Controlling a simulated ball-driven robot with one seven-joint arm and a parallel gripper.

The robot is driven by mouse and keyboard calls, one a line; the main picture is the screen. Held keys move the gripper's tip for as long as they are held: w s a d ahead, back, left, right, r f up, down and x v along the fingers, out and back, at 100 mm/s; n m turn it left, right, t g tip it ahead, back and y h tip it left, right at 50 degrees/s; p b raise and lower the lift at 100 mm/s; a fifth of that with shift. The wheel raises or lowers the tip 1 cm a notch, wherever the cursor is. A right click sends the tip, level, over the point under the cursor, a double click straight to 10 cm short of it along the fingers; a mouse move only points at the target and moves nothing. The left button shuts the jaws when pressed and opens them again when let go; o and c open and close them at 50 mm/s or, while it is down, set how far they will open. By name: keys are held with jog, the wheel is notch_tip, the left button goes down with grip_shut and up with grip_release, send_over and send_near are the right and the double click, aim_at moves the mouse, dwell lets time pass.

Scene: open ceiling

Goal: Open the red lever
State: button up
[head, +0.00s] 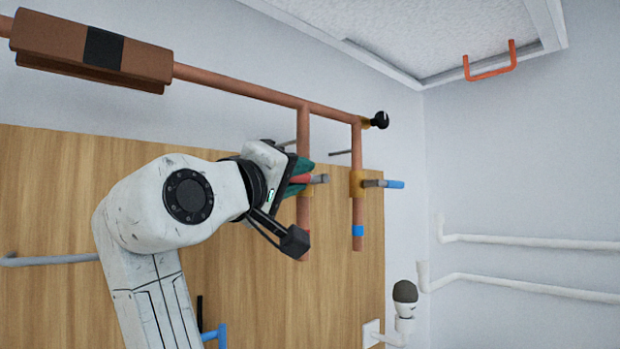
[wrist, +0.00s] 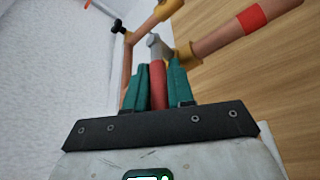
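The red lever (head: 301,179) is a short red handle on a grey stem, at the left of two vertical copper pipes in the head view. In the wrist view the red lever (wrist: 157,85) lies between my gripper's two teal fingers, its grey end reaching past the fingertips toward the pipe. My gripper (head: 305,177) is closed around the handle, one finger on each side; it also shows in the wrist view (wrist: 160,64). The lever sticks out from the pipe. Its valve body is mostly hidden behind my gripper in the head view.
A blue-handled lever (head: 393,184) on a yellow fitting sits on the right pipe, close by. A horizontal copper pipe (head: 240,88) runs above, with a brown block (head: 60,45) at left. A wooden panel (head: 270,290) stands behind. White pipes (head: 530,242) line the right wall.

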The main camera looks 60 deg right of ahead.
grip_shut()
jog(key=shift+f+n+t+h+b, duration=0.3)
jog(key=shift+f+h+b, duration=0.35)
jog(key=shift+b, duration=0.5)
jog(key=shift+d+f+n+h+b, duration=0.1)
jog(key=shift+f+n+h+b, duration=0.1)
jog(key=shift+n+h+b, duration=0.5)
jog(key=shift+r+h+b, duration=0.1)
jog(key=shift+h+b, duration=0.15)
jog(key=shift+b, duration=0.1)
